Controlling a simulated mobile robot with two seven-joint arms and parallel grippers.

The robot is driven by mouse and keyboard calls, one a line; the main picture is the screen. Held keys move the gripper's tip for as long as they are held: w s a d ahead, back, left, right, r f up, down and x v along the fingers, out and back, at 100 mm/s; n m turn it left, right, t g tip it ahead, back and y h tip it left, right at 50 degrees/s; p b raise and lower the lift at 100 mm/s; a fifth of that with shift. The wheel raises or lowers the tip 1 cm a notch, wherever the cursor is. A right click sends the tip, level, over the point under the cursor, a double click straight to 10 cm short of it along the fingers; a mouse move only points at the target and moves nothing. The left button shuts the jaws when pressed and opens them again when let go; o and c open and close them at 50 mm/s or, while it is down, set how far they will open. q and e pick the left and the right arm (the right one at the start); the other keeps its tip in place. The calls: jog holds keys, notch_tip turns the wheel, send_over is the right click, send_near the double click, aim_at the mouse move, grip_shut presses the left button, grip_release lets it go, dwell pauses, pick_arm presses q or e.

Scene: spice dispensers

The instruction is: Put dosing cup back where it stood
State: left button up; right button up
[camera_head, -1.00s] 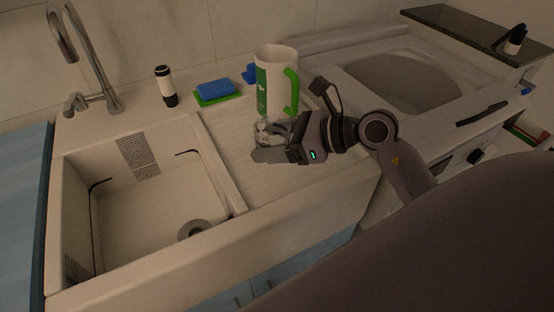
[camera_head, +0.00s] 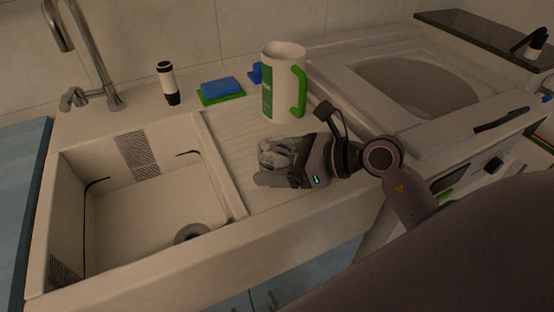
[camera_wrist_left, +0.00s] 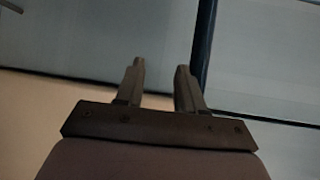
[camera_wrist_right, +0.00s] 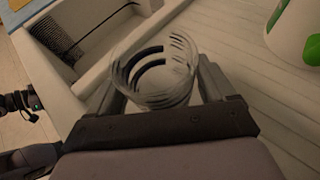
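The dosing cup (camera_wrist_right: 157,70) is a small clear cup. In the right wrist view it sits between the fingers of my right gripper (camera_wrist_right: 155,90), which is shut on it. In the head view the cup (camera_head: 275,150) shows at my right gripper (camera_head: 272,165), over the ridged drainboard, in front of a white and green jug. I cannot tell whether its base touches the drainboard. My left gripper (camera_wrist_left: 158,85) is open and empty in the left wrist view, in front of blue-grey cabinet fronts; it is not visible in the head view.
The jug (camera_head: 283,85) with a green handle stands behind the cup. A sink basin (camera_head: 150,210) lies to the left. A sponge (camera_head: 220,87) and a black-and-white dispenser (camera_head: 167,83) stand at the back. The drainboard (camera_head: 236,150) is clear between basin and cup.

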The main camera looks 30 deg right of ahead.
jog(key=shift+o, duration=0.6)
jog(key=shift+r, duration=0.1)
jog(key=shift+r, duration=0.2)
jog(key=b+v, duration=0.1)
jog(key=v, duration=0.9)
jog(key=shift+s+d, duration=0.2)
jog(key=shift+s+d+r, duration=0.4)
jog(key=shift+s, duration=0.1)
